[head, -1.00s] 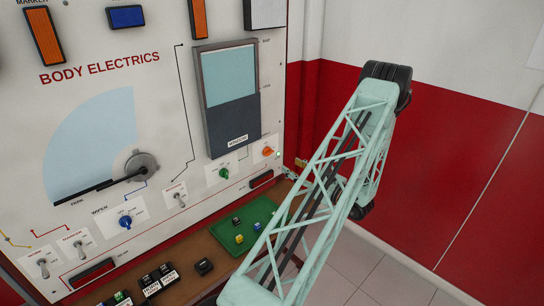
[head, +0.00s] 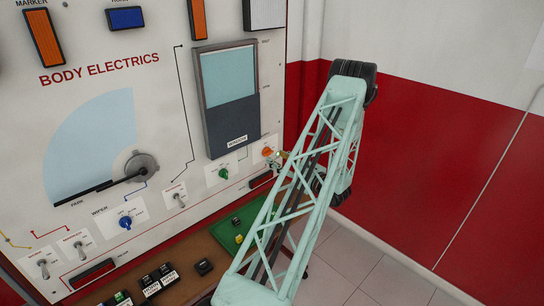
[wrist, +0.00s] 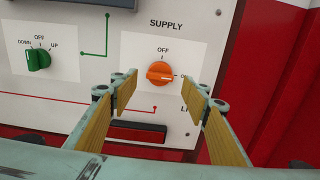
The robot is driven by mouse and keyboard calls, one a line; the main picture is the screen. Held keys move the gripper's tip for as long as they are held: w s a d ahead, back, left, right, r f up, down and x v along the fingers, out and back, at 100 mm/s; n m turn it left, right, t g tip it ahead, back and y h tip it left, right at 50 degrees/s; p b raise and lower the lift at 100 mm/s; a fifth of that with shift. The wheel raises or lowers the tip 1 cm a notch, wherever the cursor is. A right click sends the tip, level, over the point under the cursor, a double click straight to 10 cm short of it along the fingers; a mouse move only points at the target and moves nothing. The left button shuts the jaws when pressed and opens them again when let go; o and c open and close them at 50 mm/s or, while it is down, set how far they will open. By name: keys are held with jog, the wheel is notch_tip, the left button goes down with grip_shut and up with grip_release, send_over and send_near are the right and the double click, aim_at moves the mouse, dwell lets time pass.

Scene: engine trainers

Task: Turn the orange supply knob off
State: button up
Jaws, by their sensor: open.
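The orange supply knob (wrist: 160,73) is on a white label plate marked SUPPLY, low on the panel in the wrist view. OFF is printed above it. Its ridge lies roughly level, towards a right-hand label that is partly hidden by a finger. My gripper (wrist: 161,93) is open and empty, its fingers on either side of and slightly below the knob in the picture. I see no contact. In the head view, the orange knob (head: 267,152) is at the panel's right edge, with my gripper (head: 278,158) right beside it.
A green knob (wrist: 38,60) marked DOWN, OFF and UP is to the left. A dark red block (wrist: 136,132) is on the panel below the supply plate. A green tray (head: 231,229) with small pieces lies on the ledge below. Red wall stands to the right.

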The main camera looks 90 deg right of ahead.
aim_at(270, 154)
jog(key=shift+x, duration=2)
jog(key=shift+c, duration=0.4)
jog(key=c, duration=0.8)
